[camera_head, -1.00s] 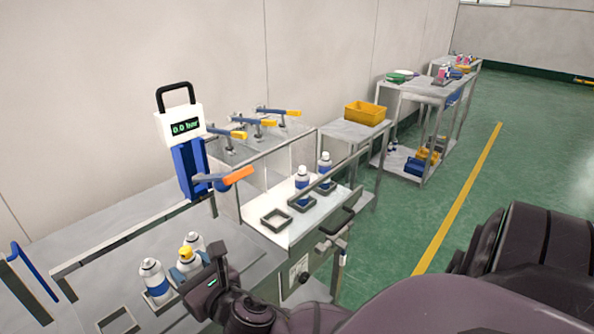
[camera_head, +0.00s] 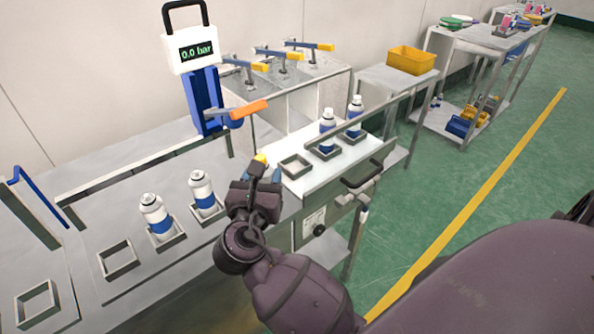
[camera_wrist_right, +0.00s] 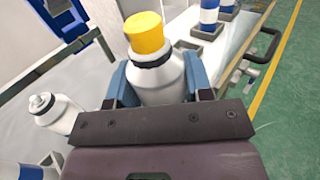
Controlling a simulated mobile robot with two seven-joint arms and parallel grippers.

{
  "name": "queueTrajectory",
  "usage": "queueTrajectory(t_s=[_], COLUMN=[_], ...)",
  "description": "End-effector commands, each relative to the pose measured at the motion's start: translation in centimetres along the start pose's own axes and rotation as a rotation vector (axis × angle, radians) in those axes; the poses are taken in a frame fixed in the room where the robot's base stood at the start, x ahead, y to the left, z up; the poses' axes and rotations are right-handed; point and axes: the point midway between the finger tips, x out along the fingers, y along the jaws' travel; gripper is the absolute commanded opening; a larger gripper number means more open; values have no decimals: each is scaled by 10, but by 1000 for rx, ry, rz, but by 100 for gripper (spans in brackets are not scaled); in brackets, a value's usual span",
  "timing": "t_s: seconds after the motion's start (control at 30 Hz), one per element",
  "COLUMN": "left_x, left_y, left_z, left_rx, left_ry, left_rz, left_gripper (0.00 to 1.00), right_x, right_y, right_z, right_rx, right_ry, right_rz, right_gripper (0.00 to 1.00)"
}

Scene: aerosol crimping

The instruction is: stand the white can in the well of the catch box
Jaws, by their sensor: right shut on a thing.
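My right gripper (camera_head: 262,176) is shut on a white can with a yellow cap (camera_head: 261,158). In the right wrist view the can (camera_wrist_right: 160,76) stands upright between the blue fingers, its cap clear above them. In the head view my gripper hides most of its body. The can is by the near left edge of a white-topped unit (camera_head: 318,178). On that top an empty square well (camera_head: 296,166) shows beside two wells holding blue-banded cans. I cannot tell for certain which fixture is the catch box. My left gripper is not in view.
Two blue-banded cans (camera_head: 156,214) stand in square holders on the grey bench, left of my arm. Empty square frames (camera_head: 117,261) lie further left. A gauge post (camera_head: 205,100) with an orange handle (camera_head: 249,109) rises behind my gripper. A railing edges the white top.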

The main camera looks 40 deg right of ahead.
Motion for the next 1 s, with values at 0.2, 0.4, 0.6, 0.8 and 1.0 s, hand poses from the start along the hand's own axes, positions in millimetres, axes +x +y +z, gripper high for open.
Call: queueTrajectory(t_s=[0.2,0.4,0.6,0.8,1.0], left_x=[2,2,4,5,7], left_y=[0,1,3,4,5], left_z=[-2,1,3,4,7], left_rx=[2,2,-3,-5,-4], left_ry=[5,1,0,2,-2], left_rz=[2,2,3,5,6], left_gripper=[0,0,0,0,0], right_x=[1,32,75,118,157], right_y=[-12,-17,-22,-27,-32], right_z=[-2,-1,-2,-2,-2], right_rx=[6,6,5,5,4], right_ry=[-5,-10,-8,-8,-6], right_rz=[-119,-130,-128,-127,-126], right_gripper=[19,19,19,19,19])
